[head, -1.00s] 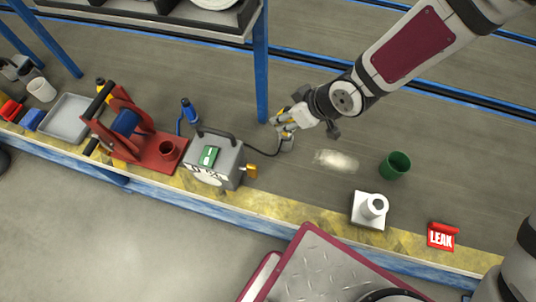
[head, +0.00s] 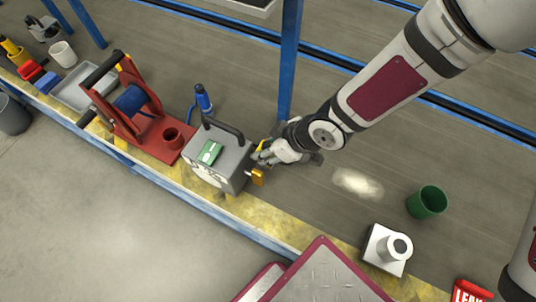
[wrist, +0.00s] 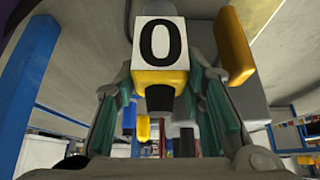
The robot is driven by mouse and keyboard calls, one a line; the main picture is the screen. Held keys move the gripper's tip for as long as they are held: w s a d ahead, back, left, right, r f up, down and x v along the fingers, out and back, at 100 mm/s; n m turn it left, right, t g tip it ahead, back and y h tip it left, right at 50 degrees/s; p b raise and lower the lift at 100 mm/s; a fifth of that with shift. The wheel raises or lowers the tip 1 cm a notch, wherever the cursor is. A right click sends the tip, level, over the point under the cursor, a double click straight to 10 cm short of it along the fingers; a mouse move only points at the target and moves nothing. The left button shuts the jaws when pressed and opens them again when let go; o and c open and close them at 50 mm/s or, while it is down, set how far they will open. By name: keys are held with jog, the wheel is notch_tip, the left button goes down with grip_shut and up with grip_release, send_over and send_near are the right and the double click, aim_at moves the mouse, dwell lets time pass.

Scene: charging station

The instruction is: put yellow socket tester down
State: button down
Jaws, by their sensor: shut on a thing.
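My gripper (head: 264,155) is shut on the yellow socket tester, close to the right side of a grey box (head: 222,155) on the worktop. In the wrist view, the tester (wrist: 158,78) sits between the fingers, with a white face bearing a black 0, a yellow lower part and a dark end. In the head view my fingers hide most of the tester. I cannot tell whether it touches the worktop.
The box has a black handle, a green label and a yellow padlock-like piece (head: 257,177). A red stand (head: 150,138) and blue-handled tool (head: 203,98) are left of it. A green cup (head: 427,202) and white fixture (head: 388,249) stand right. A blue post (head: 289,60) rises behind.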

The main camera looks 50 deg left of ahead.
notch_tip(320, 180, down, 3)
jog(key=shift+a+f+b, duration=0.1)
jog(key=shift+f+b, duration=0.05)
jog(key=shift+b, duration=0.45)
jog(key=c, duration=1)
grip_release()
jog(key=shift+c, duration=0.2)
jog(key=p+v, duration=0.5)
jog(key=v, duration=0.7)
